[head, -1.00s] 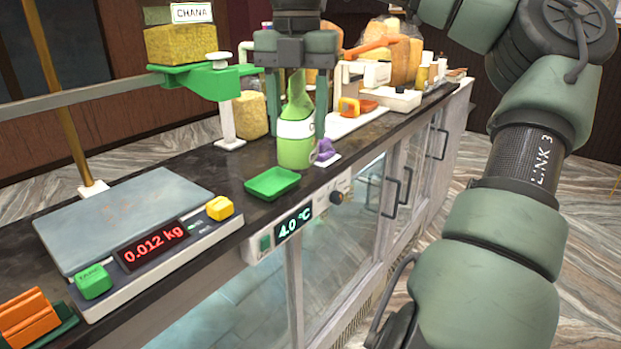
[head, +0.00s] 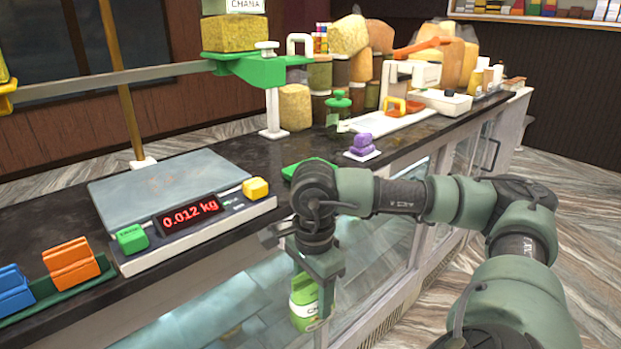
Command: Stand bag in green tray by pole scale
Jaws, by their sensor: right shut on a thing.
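My right gripper (head: 316,284) points down in front of the counter's front edge. It is shut on a light green bag (head: 302,311) with a white label. The bag hangs upright below the counter top, before the glass front; the fingers hide part of it. The green tray (head: 297,170) lies on the counter top to the right of the scale. My wrist hides most of the tray. The scale (head: 195,228) has a grey plate and reads 0.012 kg. A brass pole (head: 121,90) rises behind it. My left gripper is out of view.
A purple clip-like object (head: 362,146) sits near the front edge, right of the tray. A green lidded jar (head: 338,112) and a white-and-green stand (head: 272,115) are behind. An orange holder (head: 70,263) is at the left. The counter between scale and stand is bare.

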